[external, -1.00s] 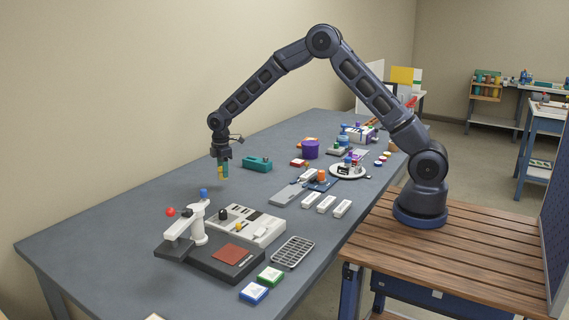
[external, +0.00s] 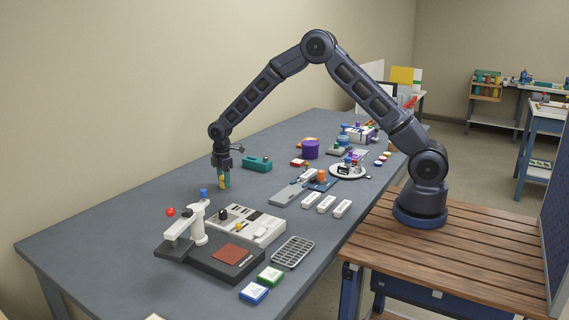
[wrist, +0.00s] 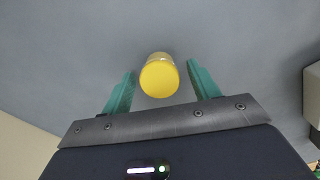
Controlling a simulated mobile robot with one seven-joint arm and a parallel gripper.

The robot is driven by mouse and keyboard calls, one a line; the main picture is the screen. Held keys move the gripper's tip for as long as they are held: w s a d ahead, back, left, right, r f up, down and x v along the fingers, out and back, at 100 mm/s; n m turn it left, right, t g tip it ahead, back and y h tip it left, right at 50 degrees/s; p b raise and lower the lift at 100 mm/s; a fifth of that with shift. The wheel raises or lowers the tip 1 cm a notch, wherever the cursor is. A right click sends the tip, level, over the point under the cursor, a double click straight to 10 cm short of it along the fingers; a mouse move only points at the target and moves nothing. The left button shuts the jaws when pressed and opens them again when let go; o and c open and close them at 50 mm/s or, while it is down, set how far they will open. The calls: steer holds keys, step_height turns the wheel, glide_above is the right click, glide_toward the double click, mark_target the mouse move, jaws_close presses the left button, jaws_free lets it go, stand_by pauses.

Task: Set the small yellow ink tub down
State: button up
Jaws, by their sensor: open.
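The small yellow ink tub (wrist: 160,76) has a round yellow top and stands on the grey table in the wrist view. My gripper (wrist: 160,90) is open, with one teal finger on each side of the tub and a visible gap on both sides. In the external view my gripper (external: 222,184) points down low over the table, left of the teal block. The tub (external: 222,182) shows there only as a bit of yellow between the fingers, the rest hidden.
A teal block (external: 257,163) lies right of my gripper. A grey-white device (external: 254,229) and a white lever press with a red knob (external: 198,225) stand in front. The table (external: 130,215) is clear to the left.

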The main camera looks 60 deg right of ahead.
mark_target(223, 177)
step_height(223, 177, up, 11)
steer(key=s+d+r+m+t, duration=0.15)
steer(key=s+d+r, duration=0.25)
steer(key=s+r, duration=0.4)
steer(key=s+d+r+m, duration=0.3)
steer(key=s+d+r, duration=0.1)
steer(key=s+r, duration=0.35)
steer(key=s+d+r+m+t, duration=0.15)
steer(key=s+d+r, duration=0.25)
steer(key=s+r, duration=0.4)
steer(key=s+d+m, duration=0.3)
steer(key=s, duration=1.1)
steer(key=s+d+m+t, duration=0.1)
steer(key=s+d+m, duration=0.2)
steer(key=s, duration=1.1)
steer(key=shift+s+d+f+m+t, duration=0.3)
steer(key=shift+d, duration=0.15)
